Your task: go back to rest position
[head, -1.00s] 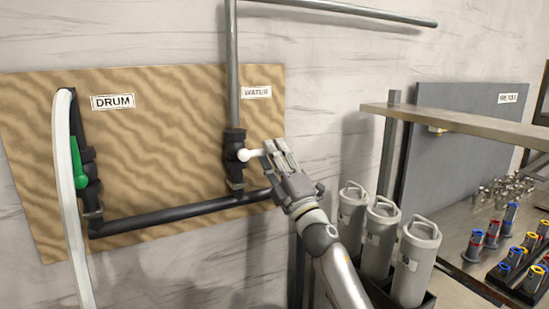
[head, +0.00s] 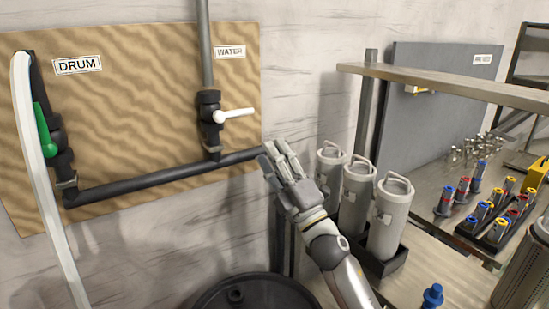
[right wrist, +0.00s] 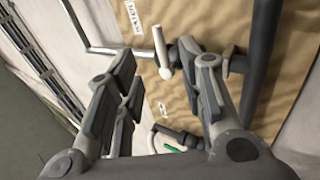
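My right gripper (head: 273,163) is in the middle of the head view, below and to the right of the white water valve handle (head: 234,114), and apart from it. In the right wrist view (right wrist: 165,105) its fingers are spread with nothing between them, and the white handle (right wrist: 161,48) shows beyond them. The handle sticks out sideways to the right from the black water valve (head: 209,115). The green drum valve handle (head: 43,130) stands nearly upright on the left. My left gripper is not in view.
Grey canisters (head: 390,213) with handles stand in a dark tray just right of my right arm. A wooden shelf (head: 450,85) juts out above them. A black drum lid (head: 258,293) is below. Coloured fittings (head: 492,215) sit on the bench at right.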

